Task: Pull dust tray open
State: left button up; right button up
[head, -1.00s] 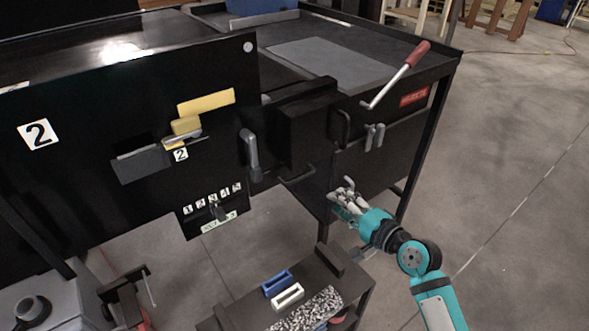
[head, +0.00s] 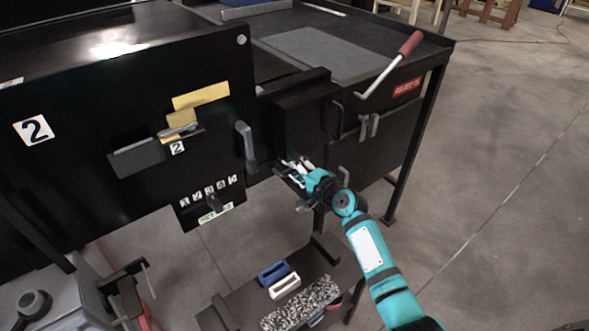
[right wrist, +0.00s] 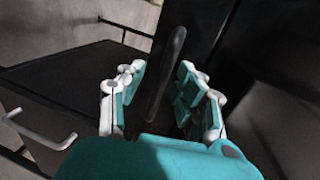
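A dark bar handle (right wrist: 168,75) stands between the fingers of my right gripper (right wrist: 160,103) in the right wrist view. The fingers are apart on either side of it, and I see no clear grip. In the head view my right gripper (head: 295,170) is at the lower front of the black housing (head: 300,125) and hides this handle. I cannot tell the dust tray's front from the dark panels around it. It does not visibly stick out. My left gripper is not in view.
A grey lever handle (head: 246,147) is just left of my right gripper. A red-handled crank (head: 390,65) and a reject panel (head: 408,86) are at the right. A low cart (head: 235,315) holds a blue block (head: 273,272) and a white block (head: 285,286).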

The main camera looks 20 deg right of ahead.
grip_shut()
dwell(0.6)
